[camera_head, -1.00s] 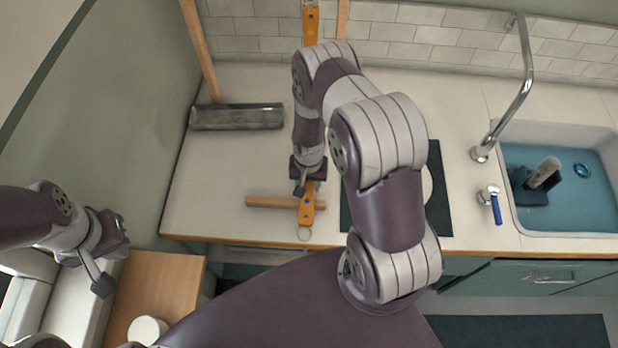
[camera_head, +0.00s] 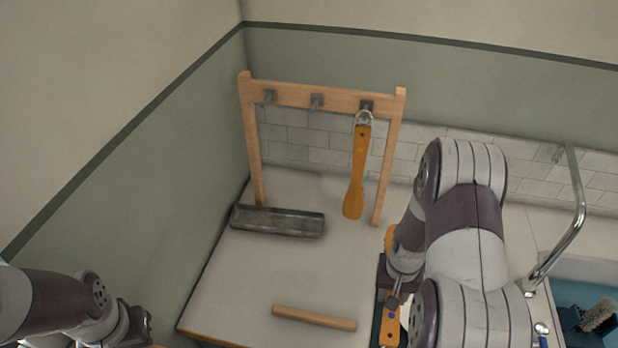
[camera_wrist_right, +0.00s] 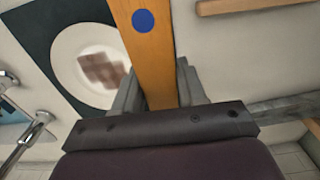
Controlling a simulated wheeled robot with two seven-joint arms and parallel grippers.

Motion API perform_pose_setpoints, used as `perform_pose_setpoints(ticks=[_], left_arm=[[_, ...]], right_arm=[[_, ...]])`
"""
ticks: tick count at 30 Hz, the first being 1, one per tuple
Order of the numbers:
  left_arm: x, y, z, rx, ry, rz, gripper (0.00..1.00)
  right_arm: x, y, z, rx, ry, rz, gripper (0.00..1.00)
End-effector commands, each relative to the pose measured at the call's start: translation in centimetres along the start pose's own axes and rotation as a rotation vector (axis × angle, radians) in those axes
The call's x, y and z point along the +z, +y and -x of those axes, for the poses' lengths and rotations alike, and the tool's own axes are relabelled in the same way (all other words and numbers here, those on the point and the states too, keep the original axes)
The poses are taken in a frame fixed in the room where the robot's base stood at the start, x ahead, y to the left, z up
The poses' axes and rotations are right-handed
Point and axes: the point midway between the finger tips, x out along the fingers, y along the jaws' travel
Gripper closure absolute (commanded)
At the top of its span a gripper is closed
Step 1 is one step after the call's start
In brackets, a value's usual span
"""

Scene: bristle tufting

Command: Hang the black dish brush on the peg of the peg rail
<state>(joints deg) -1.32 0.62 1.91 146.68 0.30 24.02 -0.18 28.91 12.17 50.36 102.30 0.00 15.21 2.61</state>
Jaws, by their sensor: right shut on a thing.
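My right gripper (camera_head: 392,302) is shut on a flat orange handle (camera_head: 391,332) over the front of the counter. The right wrist view shows this handle (camera_wrist_right: 150,55) with a blue dot, between the fingers. Its head is hidden, so I cannot tell whether it is the black dish brush. The wooden peg rail (camera_head: 335,99) stands at the back with a left peg (camera_head: 268,96), a middle peg (camera_head: 317,102) and a right peg (camera_head: 366,105). Another orange-handled tool (camera_head: 356,175) hangs by a ring at the right peg. My left gripper (camera_head: 138,326) is at lower left, its fingers unclear.
A grey tray (camera_head: 278,222) lies below the rail. A wooden bar (camera_head: 314,318) lies at the counter's front. In the right wrist view, a white plate (camera_wrist_right: 68,48) sits on a dark mat (camera_wrist_right: 30,28). A brush (camera_head: 600,314) is in the sink at right, near the tap (camera_head: 578,215).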

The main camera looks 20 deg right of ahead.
Motion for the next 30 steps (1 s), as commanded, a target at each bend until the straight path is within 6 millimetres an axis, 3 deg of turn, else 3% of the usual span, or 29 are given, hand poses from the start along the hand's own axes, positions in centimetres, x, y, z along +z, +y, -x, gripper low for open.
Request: perform_pose_setpoints(ticks=[23,26,30], left_arm=[[0.0,0.0,0.0,0.0,0.0,0.0,1.0],[0.0,0.0,-0.1,0.0,0.0,0.0,1.0],[0.0,0.0,-0.2,0.0,0.0,0.0,1.0]], right_arm=[[-0.1,-0.2,0.0,0.0,-0.003,0.018,0.93],[-0.4,-0.6,0.1,0.002,-0.026,0.112,0.93],[-1.2,-2.2,0.5,0.028,-0.119,0.455,0.93]])
